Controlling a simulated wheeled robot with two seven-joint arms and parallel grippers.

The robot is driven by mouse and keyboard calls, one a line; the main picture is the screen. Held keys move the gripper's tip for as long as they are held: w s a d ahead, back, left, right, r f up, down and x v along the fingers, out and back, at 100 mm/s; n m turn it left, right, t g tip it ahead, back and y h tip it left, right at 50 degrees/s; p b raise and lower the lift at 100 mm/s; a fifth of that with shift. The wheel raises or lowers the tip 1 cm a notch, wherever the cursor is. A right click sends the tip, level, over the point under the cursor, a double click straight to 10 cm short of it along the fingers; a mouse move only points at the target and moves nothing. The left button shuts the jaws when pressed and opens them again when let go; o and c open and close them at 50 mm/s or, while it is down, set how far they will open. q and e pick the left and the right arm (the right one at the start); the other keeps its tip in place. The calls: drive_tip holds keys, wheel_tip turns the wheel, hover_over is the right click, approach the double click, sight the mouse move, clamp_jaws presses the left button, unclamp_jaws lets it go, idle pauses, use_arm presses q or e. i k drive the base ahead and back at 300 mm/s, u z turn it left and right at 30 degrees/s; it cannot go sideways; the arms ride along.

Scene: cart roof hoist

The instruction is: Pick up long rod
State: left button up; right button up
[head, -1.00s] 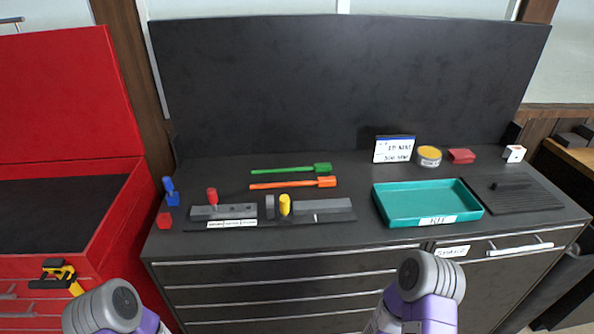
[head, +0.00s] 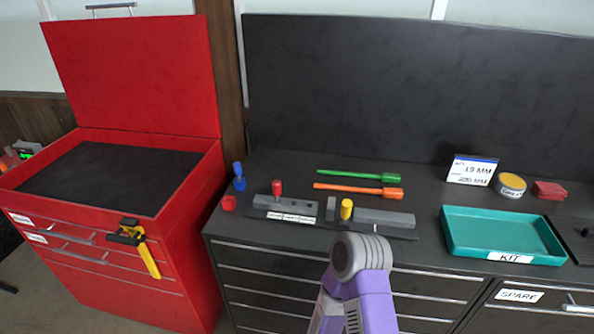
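Two long rods lie side by side on the dark worktop. The green rod (head: 350,174) is farther back, and the orange rod (head: 350,188) lies just in front of it. Each has a thicker block-like end on the right. They look close in length, and I cannot tell which one the task means. One of my arms shows only as a grey joint and purple link at the bottom centre, in front of the worktop. Neither gripper shows in the head view. Nothing is seen touching the rods.
Grey fixture blocks (head: 385,217) with red (head: 277,188) and yellow (head: 346,208) pegs stand in front of the rods. A teal tray (head: 462,244) and sign (head: 472,170) are right. A red tool chest (head: 190,235) stands left.

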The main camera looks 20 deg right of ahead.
sight(387, 177)
drive_tip(key=u, duration=1.75)
drive_tip(key=k, duration=1)
drive_tip(key=z, duration=1.7)
